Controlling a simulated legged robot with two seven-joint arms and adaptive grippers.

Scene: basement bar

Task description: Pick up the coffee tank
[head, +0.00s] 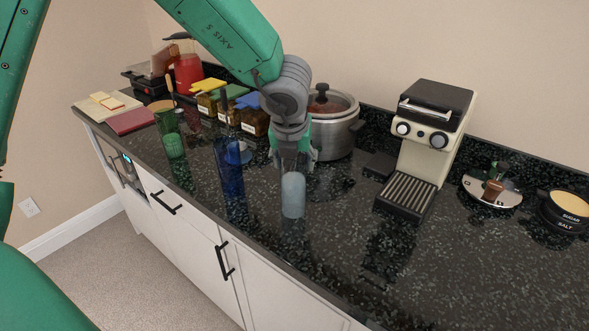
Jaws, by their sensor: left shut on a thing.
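A pale, translucent grey-blue container (293,196), which looks like the coffee tank, stands upright on or just above the dark counter. My left gripper (293,168) comes down on it from above and is shut on its upper part, which the fingers partly hide. Whether its base touches the counter I cannot tell. The cream and black coffee machine (436,120) stands to the right, apart from the gripper. My right gripper is not in view.
A tall blue glass (229,170) stands close left of the gripper, with a green glass (170,132) farther left. A steel pot (335,128) is right behind my gripper. Jars with coloured lids (252,120) stand behind left. The counter front right is clear.

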